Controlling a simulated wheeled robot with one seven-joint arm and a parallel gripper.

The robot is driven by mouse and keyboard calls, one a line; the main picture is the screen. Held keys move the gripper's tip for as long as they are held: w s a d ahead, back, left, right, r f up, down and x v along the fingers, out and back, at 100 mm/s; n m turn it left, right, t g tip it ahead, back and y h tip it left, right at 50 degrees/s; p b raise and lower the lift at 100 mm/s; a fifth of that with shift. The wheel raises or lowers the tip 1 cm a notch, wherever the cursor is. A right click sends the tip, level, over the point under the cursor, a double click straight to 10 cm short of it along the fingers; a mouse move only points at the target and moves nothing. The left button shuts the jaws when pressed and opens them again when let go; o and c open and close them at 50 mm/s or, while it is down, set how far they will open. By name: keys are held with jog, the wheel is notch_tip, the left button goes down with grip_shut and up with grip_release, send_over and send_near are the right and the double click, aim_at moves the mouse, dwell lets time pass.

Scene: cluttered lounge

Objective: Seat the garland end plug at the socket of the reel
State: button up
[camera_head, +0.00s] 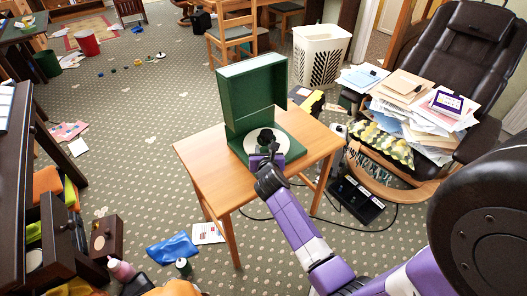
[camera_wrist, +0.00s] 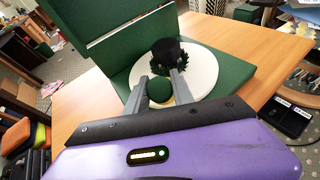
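A white disc-shaped reel (camera_head: 279,143) lies in the open green case (camera_head: 254,98) on the wooden table. A black cylinder (camera_wrist: 166,51) with a dark green fringe stands on the reel; no socket opening can be made out. My gripper (camera_wrist: 162,76) is over the near part of the reel, its two fingers apart. A dark green rounded piece (camera_wrist: 159,90), perhaps the garland end plug, shows between the fingers. I cannot tell whether both fingers touch it. In the head view my gripper (camera_head: 263,161) hides part of the reel.
The case's raised lid walls off the back left of the reel. The wooden table (camera_head: 210,153) is otherwise bare. An armchair (camera_head: 455,45) heaped with papers stands at the right. A black box (camera_head: 357,199) with cables lies on the floor beside the table; a white basket (camera_head: 318,55) stands behind.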

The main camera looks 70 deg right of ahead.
grip_shut()
